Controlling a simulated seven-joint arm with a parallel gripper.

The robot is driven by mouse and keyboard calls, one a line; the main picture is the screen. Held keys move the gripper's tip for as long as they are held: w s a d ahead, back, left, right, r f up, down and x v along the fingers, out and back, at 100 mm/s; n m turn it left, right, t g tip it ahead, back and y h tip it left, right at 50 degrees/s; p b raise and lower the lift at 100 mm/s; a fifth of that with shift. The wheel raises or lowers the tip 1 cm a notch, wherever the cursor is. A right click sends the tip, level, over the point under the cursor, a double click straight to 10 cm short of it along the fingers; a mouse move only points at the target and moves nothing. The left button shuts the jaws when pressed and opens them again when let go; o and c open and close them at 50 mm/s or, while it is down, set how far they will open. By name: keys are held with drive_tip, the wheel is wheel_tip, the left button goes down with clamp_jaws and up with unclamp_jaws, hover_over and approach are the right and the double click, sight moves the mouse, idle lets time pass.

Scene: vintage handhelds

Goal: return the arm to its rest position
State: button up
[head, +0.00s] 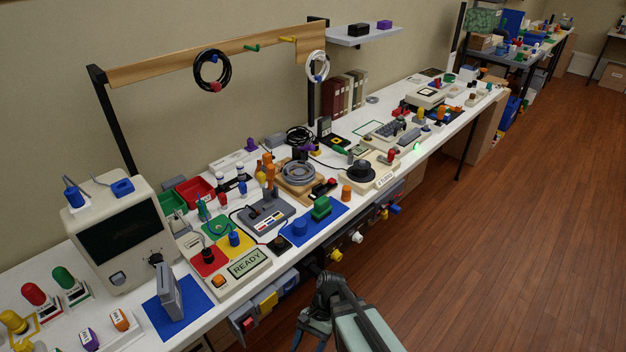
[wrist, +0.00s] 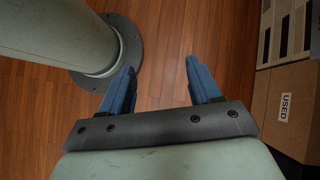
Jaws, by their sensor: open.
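My gripper shows in the wrist view (wrist: 158,82) with its two blue fingers spread apart. Nothing is between the fingers; only the brown wood floor shows past them. In the head view, my arm is at the bottom centre, in front of the bench's front edge and outside the worktop. My gripper (head: 312,328) hangs low there, partly hidden by the arm and cut by the picture's lower edge. It touches nothing that I can see.
The long white bench (head: 228,308) is crowded with handhelds, coloured mats and controls. Several knobs and drawers (head: 243,318) stick out below its front edge, close to my arm. A cardboard box marked USED (wrist: 284,106) stands at the right in the wrist view. Floor (head: 500,230) to the right is clear.

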drive_tip(key=s+d+f+n+h, duration=0.4)
drive_tip(key=s+d+f+n, duration=0.1)
drive_tip(key=s+d+f, duration=1.1)
drive_tip(key=d, duration=0.2)
drive_tip(key=shift+d+n, duration=0.3)
drive_tip(key=shift+d, duration=0.05)
drive_tip(key=shift+o, duration=0.2)
idle(2.0)
